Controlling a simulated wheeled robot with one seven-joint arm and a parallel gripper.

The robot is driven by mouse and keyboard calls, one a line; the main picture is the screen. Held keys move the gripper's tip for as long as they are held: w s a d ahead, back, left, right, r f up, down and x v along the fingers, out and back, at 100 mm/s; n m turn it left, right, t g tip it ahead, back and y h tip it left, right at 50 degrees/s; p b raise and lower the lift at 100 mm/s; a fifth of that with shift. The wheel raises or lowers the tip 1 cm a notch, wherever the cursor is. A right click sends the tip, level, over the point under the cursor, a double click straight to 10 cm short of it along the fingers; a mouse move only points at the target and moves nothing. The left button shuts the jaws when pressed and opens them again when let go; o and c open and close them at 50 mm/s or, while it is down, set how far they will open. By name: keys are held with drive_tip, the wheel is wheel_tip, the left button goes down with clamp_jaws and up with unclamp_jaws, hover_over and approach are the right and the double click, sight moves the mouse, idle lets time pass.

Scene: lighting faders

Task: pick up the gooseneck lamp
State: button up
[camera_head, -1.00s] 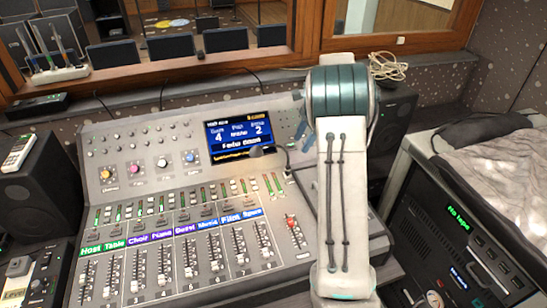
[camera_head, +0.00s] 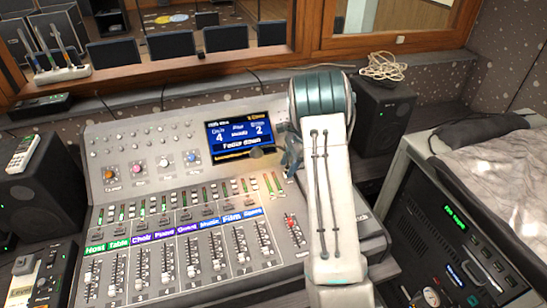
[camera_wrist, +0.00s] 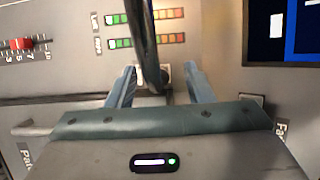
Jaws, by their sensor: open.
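The gooseneck lamp (camera_head: 262,153) is small and dark, and its head shows just below the screen at the right of the mixing console. My arm and gripper hide most of its neck and foot in the head view. In the wrist view, the dark lamp neck (camera_wrist: 147,45) comes down from the top edge to a mount on the grey panel. My gripper (camera_wrist: 161,72) is open, with one blue-grey finger on each side of the lamp's lower part, apart from it. My gripper (camera_head: 289,157) also shows beside the lamp in the head view.
The console (camera_head: 130,285) carries rows of faders, and a red-capped fader (camera_head: 292,222) lies below my gripper. A lit screen (camera_head: 239,138) stands just behind the lamp. A black speaker (camera_head: 383,115) with a coiled cable (camera_head: 383,67) is at the back right.

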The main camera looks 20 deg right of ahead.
clamp_jaws()
drive_tip(key=shift+r, duration=0.15)
wheel_tip(320, 180, up, 4)
drive_tip(key=shift+r+b, duration=0.1)
drive_tip(key=shift+b, duration=0.65)
drive_tip(key=s+d+r, duration=0.2)
drive_tip(key=s+r, duration=0.7)
drive_tip(key=s, duration=0.2)
drive_tip(key=shift+s+r, duration=0.2)
drive_tip(key=shift+r, duration=0.15)
drive_tip(key=shift+f, duration=0.1)
